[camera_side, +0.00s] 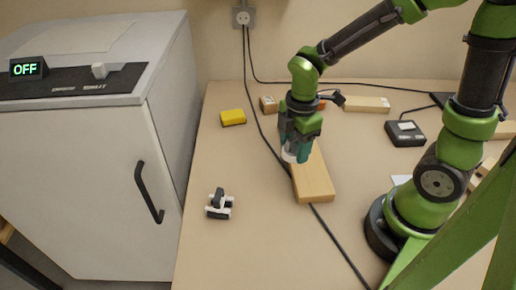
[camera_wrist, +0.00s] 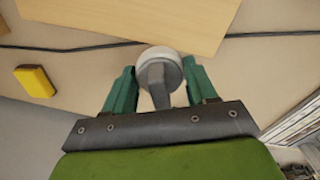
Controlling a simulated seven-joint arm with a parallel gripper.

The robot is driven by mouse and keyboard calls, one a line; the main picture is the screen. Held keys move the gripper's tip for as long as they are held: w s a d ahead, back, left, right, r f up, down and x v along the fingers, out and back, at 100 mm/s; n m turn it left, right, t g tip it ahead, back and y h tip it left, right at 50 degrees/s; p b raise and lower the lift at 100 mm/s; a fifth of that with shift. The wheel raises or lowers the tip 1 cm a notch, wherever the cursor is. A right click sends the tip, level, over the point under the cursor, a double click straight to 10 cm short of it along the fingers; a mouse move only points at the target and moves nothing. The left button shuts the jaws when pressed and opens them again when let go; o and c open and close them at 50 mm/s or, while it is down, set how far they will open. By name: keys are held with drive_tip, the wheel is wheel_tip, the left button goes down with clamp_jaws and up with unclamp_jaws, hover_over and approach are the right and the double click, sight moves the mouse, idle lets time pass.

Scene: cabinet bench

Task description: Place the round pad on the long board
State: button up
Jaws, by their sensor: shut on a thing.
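The round pad is pale, with a grey stem, and shows at my fingertips in the side view (camera_side: 289,156) and in the wrist view (camera_wrist: 161,54). My gripper (camera_side: 297,152) is shut on it, with the stem between the green fingers in the wrist view (camera_wrist: 158,78). The long board (camera_side: 315,182) is a light wooden block lying on the bench. In the wrist view the pad overlaps the near edge of the board (camera_wrist: 140,18). My gripper hides the board's far end in the side view. I cannot tell whether pad and board touch.
A black cable (camera_side: 330,233) runs across the bench by the board. A yellow block (camera_side: 233,117), a small wooden block (camera_side: 268,104), another wooden bar (camera_side: 367,104) and a black box (camera_side: 405,134) lie around. A black-and-white item (camera_side: 219,204) sits front left, beside the cabinet (camera_side: 85,190).

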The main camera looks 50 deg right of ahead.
drive_tip(key=d+m, duration=0.1)
drive_tip(key=d, duration=0.1)
drive_tip(key=w+d+m, duration=0.1)
drive_tip(key=d+m, duration=0.1)
drive_tip(key=d, duration=0.1)
drive_tip(key=d+f+m, duration=0.1)
drive_tip(key=d+m, duration=0.1)
drive_tip(key=d, duration=0.1)
drive_tip(key=shift+w, duration=0.3)
drive_tip(key=shift+a+f, duration=0.1)
drive_tip(key=shift+f, duration=2.1)
drive_tip(key=o, duration=1)
drive_tip(key=shift+f, duration=0.1)
